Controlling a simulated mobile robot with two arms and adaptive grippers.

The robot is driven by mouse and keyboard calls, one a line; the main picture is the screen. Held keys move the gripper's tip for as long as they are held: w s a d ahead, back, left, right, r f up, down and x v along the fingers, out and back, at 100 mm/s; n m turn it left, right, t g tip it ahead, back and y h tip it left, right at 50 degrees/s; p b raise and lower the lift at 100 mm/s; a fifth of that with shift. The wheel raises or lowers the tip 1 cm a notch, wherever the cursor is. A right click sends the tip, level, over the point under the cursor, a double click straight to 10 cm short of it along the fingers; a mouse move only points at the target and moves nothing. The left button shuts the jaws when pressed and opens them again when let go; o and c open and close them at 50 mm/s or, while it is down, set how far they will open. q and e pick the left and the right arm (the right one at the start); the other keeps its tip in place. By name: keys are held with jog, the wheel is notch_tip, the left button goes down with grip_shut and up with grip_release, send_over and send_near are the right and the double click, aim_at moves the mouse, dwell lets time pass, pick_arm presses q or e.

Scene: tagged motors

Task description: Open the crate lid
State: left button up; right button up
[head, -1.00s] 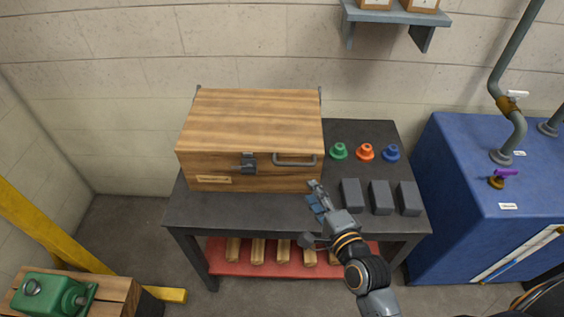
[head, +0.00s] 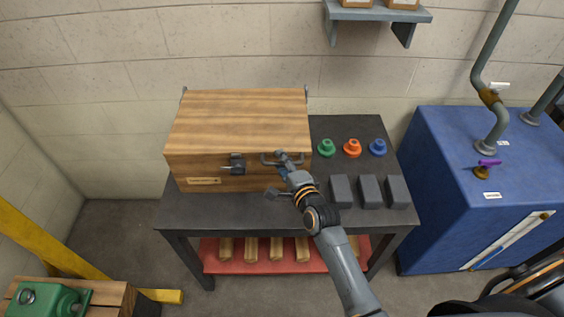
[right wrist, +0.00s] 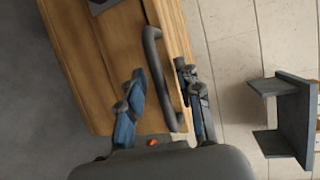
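The wooden crate (head: 222,172) stands on the dark table, its lid (head: 240,115) shut. A dark latch (head: 237,163) sits at the middle of its front, and a grey bar handle (head: 268,161) is right of the latch. My right gripper (head: 284,160) is at the handle's right part and hides some of it. In the right wrist view, my right gripper (right wrist: 163,88) is open, with the handle (right wrist: 160,70) running between its two fingers. I see no clear grip on the handle. My left gripper is not in view.
Green (head: 326,147), orange (head: 352,147) and blue (head: 378,147) knobbed pieces stand right of the crate. Several dark grey blocks (head: 370,190) lie in front of them. A wall shelf (head: 378,14) hangs above, and a blue cabinet (head: 440,190) stands right of the table (head: 225,212).

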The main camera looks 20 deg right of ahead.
grip_shut()
